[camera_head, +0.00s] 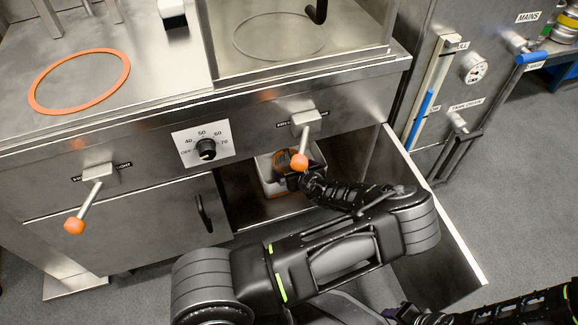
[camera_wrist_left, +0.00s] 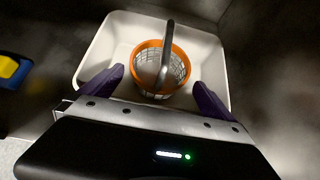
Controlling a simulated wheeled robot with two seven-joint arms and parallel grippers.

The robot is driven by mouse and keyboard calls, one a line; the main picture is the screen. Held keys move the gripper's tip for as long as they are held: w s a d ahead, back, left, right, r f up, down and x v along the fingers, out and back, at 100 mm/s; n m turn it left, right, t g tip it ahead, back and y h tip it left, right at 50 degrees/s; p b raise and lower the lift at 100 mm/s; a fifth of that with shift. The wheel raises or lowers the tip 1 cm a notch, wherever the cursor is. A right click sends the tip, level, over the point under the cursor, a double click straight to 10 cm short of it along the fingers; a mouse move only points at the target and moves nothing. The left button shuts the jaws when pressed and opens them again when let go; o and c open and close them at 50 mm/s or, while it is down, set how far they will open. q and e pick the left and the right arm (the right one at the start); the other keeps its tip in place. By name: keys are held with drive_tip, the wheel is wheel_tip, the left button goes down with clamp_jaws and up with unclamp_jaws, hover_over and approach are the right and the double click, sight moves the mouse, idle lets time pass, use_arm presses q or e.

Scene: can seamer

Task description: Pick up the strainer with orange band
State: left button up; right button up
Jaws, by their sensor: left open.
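The strainer with orange band (camera_wrist_left: 181,62) sits in a white tub (camera_wrist_left: 215,62) in the left wrist view. Its mesh bowl shows below the orange rim, and a grey handle (camera_wrist_left: 164,50) arches over it. My left gripper (camera_wrist_left: 156,94) is open, with one purple finger on each side of the strainer at the near side, apart from it. In the head view my left arm reaches into the open cabinet, where the white tub (camera_head: 263,164) is partly hidden behind the gripper and a lever.
An orange-knobbed lever (camera_head: 303,145) hangs in front of the cabinet opening. The open cabinet door (camera_head: 440,230) stands to the right of my arm. A dial (camera_head: 206,149) and another lever (camera_head: 85,205) are on the left. A blue and yellow object (camera_wrist_left: 10,70) lies left of the tub.

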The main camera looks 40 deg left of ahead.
sight(290, 166)
use_arm(q)
drive_tip(key=b+x, duration=0.3)
drive_tip(key=x, duration=0.2)
drive_tip(key=shift+s, duration=0.1)
drive_tip(key=shift+a+f, duration=0.1)
drive_tip(key=shift+a, duration=0.05)
drive_tip(key=shift+c, duration=0.6)
drive_tip(key=c, duration=1.3)
drive_tip(key=shift+r, duration=0.2)
drive_tip(key=shift+c, duration=0.2)
